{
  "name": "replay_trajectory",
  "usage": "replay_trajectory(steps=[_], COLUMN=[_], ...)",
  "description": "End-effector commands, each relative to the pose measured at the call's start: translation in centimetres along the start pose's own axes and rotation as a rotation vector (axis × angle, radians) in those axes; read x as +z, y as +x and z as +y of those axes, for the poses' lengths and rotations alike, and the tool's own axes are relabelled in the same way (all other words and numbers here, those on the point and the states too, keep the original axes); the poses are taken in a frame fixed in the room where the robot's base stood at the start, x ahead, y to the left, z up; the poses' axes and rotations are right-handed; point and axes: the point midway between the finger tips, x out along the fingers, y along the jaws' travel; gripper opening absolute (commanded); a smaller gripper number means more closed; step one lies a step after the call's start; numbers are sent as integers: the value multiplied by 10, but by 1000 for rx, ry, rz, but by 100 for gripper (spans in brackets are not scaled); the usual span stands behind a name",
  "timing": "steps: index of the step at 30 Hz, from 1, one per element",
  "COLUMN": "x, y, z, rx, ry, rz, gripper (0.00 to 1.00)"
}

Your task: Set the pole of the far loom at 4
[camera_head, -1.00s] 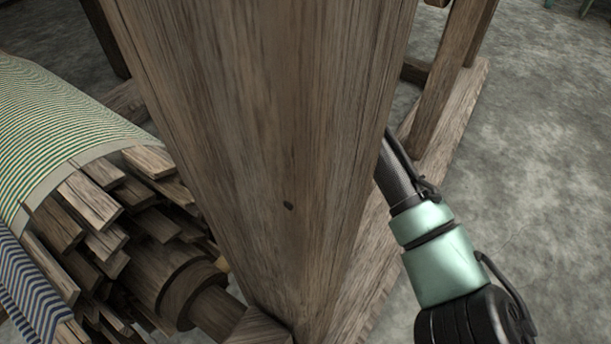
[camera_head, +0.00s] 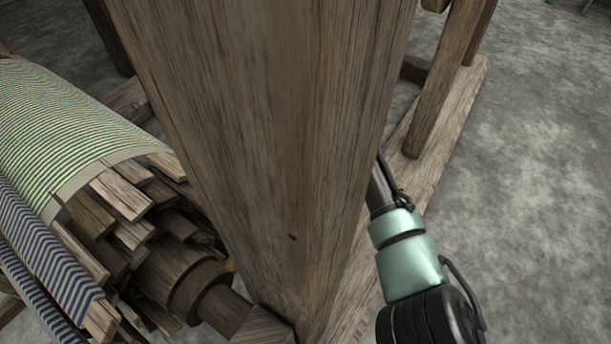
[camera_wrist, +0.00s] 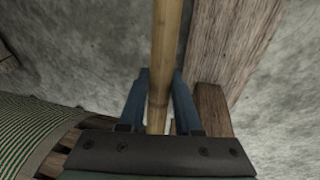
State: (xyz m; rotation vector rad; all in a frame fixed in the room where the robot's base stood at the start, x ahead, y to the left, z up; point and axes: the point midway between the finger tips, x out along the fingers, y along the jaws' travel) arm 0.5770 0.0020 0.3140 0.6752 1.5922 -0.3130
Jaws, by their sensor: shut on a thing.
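In the wrist view a light bamboo-coloured pole (camera_wrist: 166,50) runs from the top edge down between the two blue fingers of my gripper (camera_wrist: 158,85). The gripper is shut on the pole. In the head view a large wooden post (camera_head: 265,150) of the loom fills the middle and hides my gripper and the pole. My green and black arm (camera_head: 410,265) passes behind the post's right edge. The loom's beam (camera_head: 185,280) with wooden slats (camera_head: 120,195) lies left of the post. I see no number marks.
Green-striped cloth (camera_head: 60,120) covers the slatted roll, with blue-striped cloth (camera_head: 45,255) at lower left. A wooden floor beam and upright (camera_head: 440,90) stand behind the post. Grey floor (camera_head: 540,170) on the right is clear.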

Motion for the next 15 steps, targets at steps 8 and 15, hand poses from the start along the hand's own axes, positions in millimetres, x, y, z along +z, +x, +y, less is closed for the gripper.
replay_trajectory(steps=[8,15], x=[-1,-1], y=[10,10], z=[-2,-3], rx=[0,0], ry=[5,6], rz=[36,37], gripper=[0,38])
